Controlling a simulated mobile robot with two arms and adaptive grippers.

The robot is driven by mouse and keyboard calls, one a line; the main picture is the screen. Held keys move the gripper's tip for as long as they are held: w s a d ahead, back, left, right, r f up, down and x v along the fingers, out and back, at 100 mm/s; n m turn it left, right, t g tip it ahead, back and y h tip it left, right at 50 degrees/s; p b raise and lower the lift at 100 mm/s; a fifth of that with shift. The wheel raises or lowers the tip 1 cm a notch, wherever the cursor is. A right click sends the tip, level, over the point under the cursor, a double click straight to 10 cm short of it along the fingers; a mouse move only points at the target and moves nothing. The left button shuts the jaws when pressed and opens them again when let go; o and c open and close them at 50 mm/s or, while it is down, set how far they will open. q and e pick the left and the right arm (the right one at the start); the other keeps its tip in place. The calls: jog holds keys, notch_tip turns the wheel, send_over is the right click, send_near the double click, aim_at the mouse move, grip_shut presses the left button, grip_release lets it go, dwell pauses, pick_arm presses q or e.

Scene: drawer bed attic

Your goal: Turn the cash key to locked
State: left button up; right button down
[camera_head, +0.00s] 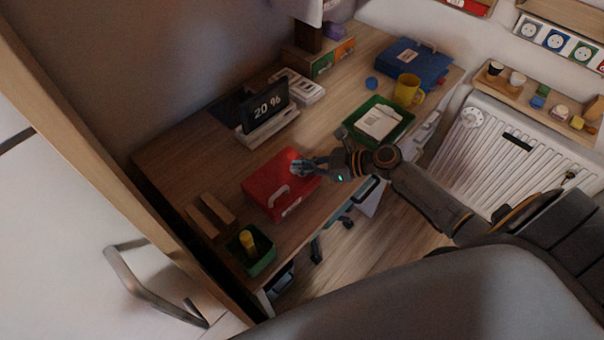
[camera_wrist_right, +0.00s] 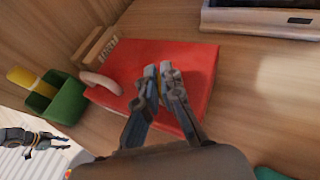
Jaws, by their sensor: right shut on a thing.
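The red cash box (camera_head: 270,190) lies on the wooden desk with a pale handle on its lid. It fills the middle of the right wrist view (camera_wrist_right: 195,60). My right gripper (camera_head: 299,167) reaches in from the right over the box's upper right part. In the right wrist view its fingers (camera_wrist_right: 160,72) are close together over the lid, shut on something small. The cash key is hidden between the fingers, so its angle cannot be told.
A green bin (camera_head: 262,262) with a yellow item and a wooden holder (camera_head: 211,211) stand left of the box. A display reading 20 % (camera_head: 267,107) stands behind it. A green tray (camera_head: 357,136) and yellow mug (camera_head: 408,89) stand right. Bare desk lies between box and display.

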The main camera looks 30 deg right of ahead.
jog(key=n+g+y+b, duration=0.1)
jog(key=n+g+b, duration=0.1)
jog(key=n+g, duration=0.1)
jog(key=n+g+y+b, duration=0.2)
jog(key=n+g, duration=0.1)
jog(key=shift+w+f+g+b, duration=0.1)
jog(key=shift+f+g+b, duration=0.05)
jog(key=shift+g+b, duration=0.2)
jog(key=n+g+b, duration=0.2)
jog(key=n+g, duration=0.2)
jog(key=g, duration=0.1)
jog(key=shift+b, duration=0.35)
jog(key=shift+n+g+b, duration=0.5)
jog(key=shift+n+g, duration=0.25)
jog(key=shift+n, duration=0.15)
jog(key=shift+h, duration=0.3)
jog(key=c, duration=1.5)
grip_release()
jog(key=v, duration=0.7)
jog(key=shift+d, duration=0.25)
